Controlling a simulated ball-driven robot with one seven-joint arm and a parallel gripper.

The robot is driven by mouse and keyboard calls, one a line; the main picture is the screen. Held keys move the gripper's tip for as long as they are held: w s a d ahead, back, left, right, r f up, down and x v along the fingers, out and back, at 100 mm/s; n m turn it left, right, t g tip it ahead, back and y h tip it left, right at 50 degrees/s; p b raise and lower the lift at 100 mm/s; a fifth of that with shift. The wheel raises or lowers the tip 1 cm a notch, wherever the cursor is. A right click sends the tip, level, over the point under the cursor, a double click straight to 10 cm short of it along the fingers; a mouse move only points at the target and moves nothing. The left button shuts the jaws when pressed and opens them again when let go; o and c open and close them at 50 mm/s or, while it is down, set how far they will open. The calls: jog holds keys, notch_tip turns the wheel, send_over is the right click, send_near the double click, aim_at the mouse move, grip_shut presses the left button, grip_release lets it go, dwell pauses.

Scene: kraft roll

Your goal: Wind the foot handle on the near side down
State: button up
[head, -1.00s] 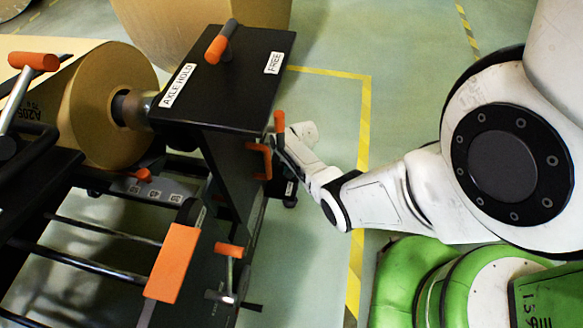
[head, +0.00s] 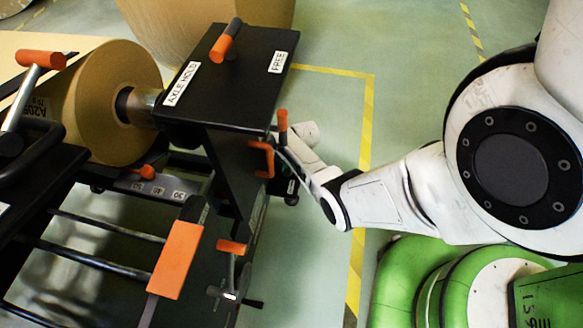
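An upright orange grip (head: 282,120) stands beside the right side of the black stand (head: 232,90). My gripper (head: 281,142) is close to this grip, at the end of my white arm. Its fingers are small and partly hidden, so I cannot tell whether they touch or close on anything. An orange bracket-shaped handle (head: 262,158) is fixed to the stand just left of my gripper. A small crank with an orange grip (head: 231,247) sits low at the front of the stand. I cannot tell for certain which of these is the near foot handle.
A brown paper roll (head: 125,100) hangs on the axle at left. A flat orange pedal (head: 176,260) and black rails lie below it. An orange lever (head: 226,42) is on the stand's top, between labels AXLE HOLD and FREE. Green floor with yellow-black tape (head: 365,120) is open behind my arm.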

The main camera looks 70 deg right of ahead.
jog(key=shift+o, duration=0.4)
jog(key=shift+r, duration=0.15)
jog(key=shift+r+p, duration=0.3)
jog(key=shift+r, duration=0.05)
notch_tip(320, 180, up, 10)
jog(key=s+p, duration=0.2)
jog(key=p, duration=0.2)
jog(key=shift+f+p, duration=0.2)
jog(key=shift+p, duration=0.2)
jog(key=shift+d, duration=0.1)
